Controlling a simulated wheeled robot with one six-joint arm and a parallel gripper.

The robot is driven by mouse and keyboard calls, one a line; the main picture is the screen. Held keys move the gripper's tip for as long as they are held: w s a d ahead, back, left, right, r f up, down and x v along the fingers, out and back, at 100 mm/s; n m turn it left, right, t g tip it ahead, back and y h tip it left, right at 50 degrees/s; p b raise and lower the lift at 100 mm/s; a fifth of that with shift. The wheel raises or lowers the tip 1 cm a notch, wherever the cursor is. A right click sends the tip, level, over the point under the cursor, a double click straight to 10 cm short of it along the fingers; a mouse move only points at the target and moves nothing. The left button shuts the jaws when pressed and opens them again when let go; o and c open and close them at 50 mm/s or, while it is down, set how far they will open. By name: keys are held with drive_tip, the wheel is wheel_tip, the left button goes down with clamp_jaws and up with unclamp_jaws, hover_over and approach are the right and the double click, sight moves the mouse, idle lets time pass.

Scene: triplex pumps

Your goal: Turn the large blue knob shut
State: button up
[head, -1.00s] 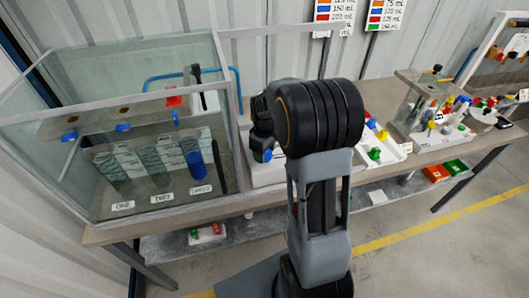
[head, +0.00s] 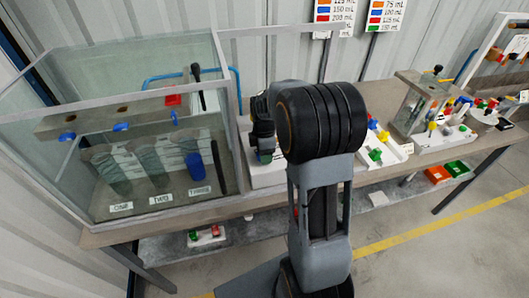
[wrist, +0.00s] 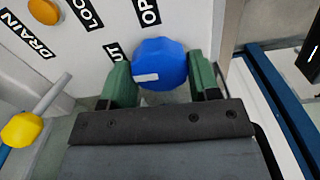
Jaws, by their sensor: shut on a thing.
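The large blue knob (wrist: 160,62) is in the upper middle of the wrist view, on a white panel. A white mark on its face lies nearly level and points left. My gripper (wrist: 161,80) has green fingers on both sides of the knob and is shut on it. Black labels on the panel read DRAIN (wrist: 27,33), LOCK and OPEN (wrist: 148,12). Another label ending in "UT" (wrist: 115,51) is partly hidden by the left finger. In the head view my arm hides the knob and most of my gripper.
An orange button (wrist: 44,11) and a yellow knob (wrist: 21,129) on a rod are to the left in the wrist view. A glass tank (head: 130,130) stands left on the bench in the head view. Other pump stations (head: 430,110) stand to the right.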

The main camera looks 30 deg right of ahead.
drive_tip(key=shift+n, duration=0.5)
drive_tip(key=o, duration=0.9)
wheel_tip(320, 180, up, 14)
drive_tip(key=shift+f, duration=0.1)
idle(0.3)
idle(0.5)
